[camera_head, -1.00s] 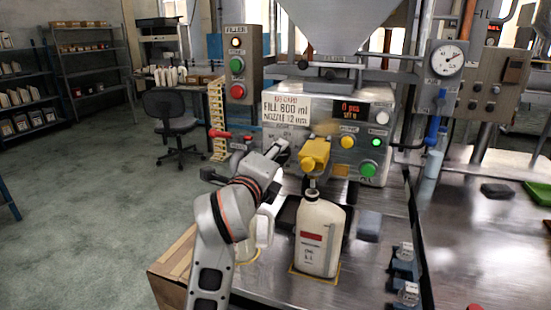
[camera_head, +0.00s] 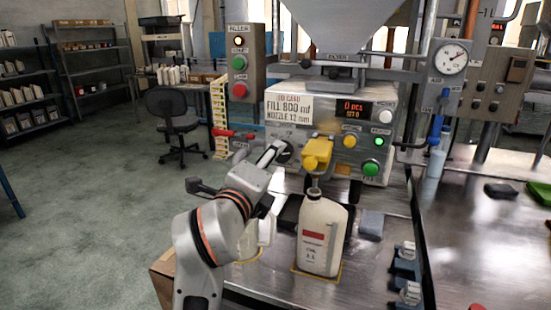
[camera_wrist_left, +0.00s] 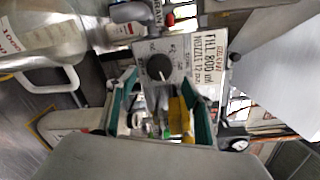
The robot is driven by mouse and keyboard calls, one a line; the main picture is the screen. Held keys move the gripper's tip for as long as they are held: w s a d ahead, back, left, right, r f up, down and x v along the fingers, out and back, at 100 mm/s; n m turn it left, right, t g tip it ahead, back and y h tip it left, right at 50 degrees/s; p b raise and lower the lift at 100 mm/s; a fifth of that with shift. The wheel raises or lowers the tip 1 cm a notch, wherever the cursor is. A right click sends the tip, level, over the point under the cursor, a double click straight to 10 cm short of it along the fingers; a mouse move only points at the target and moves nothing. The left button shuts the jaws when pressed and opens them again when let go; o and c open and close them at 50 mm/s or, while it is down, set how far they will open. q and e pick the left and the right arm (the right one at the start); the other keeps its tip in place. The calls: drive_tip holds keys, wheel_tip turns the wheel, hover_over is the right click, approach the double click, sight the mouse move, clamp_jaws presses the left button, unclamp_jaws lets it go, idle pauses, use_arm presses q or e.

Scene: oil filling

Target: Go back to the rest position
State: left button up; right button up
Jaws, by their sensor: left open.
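My left gripper (camera_head: 268,175) is open in front of the filling machine, left of the yellow nozzle (camera_head: 316,153). In the left wrist view its green-padded fingers (camera_wrist_left: 160,88) are spread with nothing held between them. The selector dial (camera_wrist_left: 159,67) shows just beyond the fingertips; it also shows in the head view (camera_head: 284,151), apart from the jaws as far as I can tell. A white jug (camera_head: 321,238) with a red label stands upright under the nozzle. Another pale jug (camera_head: 266,228) is partly hidden behind my left arm. My right gripper is not in view.
The machine panel (camera_head: 340,105) has a lit display and a green light. Metal clamps (camera_head: 405,272) sit right of the jug. A cardboard box (camera_head: 162,275) is at the table's left edge. The floor on the left is open, with a chair (camera_head: 178,122) and shelves (camera_head: 85,70).

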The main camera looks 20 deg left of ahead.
use_arm(q)
drive_tip(key=shift+s, duration=1.1)
